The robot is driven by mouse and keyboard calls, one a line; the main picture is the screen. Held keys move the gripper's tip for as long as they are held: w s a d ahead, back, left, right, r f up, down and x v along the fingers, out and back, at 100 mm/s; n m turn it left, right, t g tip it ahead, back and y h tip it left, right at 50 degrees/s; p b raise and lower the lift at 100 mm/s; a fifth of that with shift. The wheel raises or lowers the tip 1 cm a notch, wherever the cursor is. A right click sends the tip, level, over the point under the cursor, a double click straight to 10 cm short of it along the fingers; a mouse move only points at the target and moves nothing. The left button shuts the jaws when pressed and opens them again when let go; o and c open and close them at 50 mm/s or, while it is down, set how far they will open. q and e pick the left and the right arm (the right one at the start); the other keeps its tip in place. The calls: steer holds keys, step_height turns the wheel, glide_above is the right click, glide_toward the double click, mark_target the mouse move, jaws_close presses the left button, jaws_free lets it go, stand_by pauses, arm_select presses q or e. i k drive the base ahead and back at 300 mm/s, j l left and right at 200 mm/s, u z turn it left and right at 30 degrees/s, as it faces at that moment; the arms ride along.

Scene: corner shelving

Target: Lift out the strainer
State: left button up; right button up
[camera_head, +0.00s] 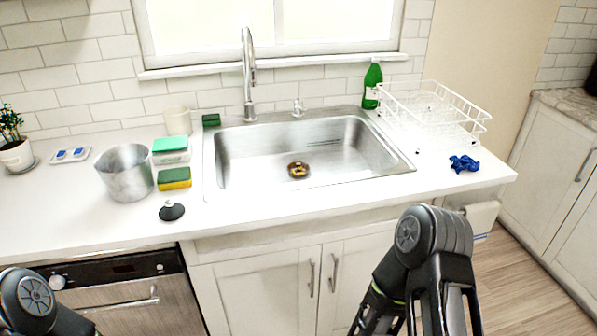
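The strainer is a small round piece, brownish and dark in its middle (298,170), seated at the drain in the floor of the steel sink (250,160). The sink is otherwise empty. Parts of my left arm show at the bottom left corner and parts of my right arm at the bottom right, both in front of the counter and away from the sink. I make out no fingertips of either gripper in the view.
A black stopper (172,211), sponges (174,178) and a metal pot (125,172) stand left of the sink. The faucet (249,75) rises behind it. A white dish rack (435,112), green bottle (372,82) and blue cloth (464,164) are at the right.

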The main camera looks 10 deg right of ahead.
mark_target(297, 164)
steer(key=i+l, duration=0.25)
steer(key=l, duration=0.15)
steer(key=i+l, duration=0.25)
steer(key=l, duration=0.15)
steer(key=i+l, duration=0.25)
steer(key=l, duration=0.2)
steer(key=u, duration=1.35)
